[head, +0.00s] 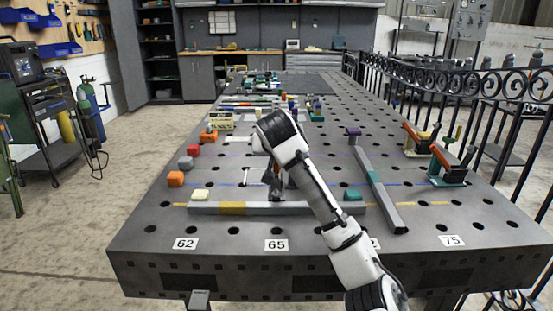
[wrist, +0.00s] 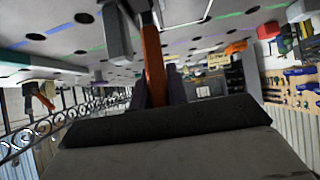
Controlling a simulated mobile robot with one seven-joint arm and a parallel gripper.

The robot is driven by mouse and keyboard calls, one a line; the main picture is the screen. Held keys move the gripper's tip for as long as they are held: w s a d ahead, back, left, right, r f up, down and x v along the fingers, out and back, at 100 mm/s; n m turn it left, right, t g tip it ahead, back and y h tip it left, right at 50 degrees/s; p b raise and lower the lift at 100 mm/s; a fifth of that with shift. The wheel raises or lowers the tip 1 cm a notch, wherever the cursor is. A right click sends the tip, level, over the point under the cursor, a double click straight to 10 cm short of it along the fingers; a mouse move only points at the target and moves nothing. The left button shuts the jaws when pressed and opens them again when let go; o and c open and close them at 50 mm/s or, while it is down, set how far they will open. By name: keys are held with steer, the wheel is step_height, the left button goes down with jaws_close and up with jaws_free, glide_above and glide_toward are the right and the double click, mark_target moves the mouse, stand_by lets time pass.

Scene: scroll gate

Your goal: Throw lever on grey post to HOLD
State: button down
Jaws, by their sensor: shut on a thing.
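My gripper (wrist: 156,88) is shut on an orange lever (wrist: 153,50), which runs between its two dark fingers in the wrist view. In the head view my gripper (head: 275,186) points down at the middle of the table's near part, just behind a long grey bar (head: 290,208). My arm hides much of the lever and post there. No HOLD mark is readable in either view.
The bar with a yellow band lies across the near table (head: 240,248). A second grey bar (head: 380,190) lies to the right. Two orange-handled clamps (head: 448,168) stand at the right edge. Orange (head: 176,179), red and pale blocks sit left. A black scrolled railing (head: 430,85) runs along the right.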

stand_by(0.4)
steer(key=c, duration=1.4)
jaws_free()
steer(key=shift+o, duration=0.2)
steer(key=b+v, duration=0.1)
steer(key=v, duration=1.3)
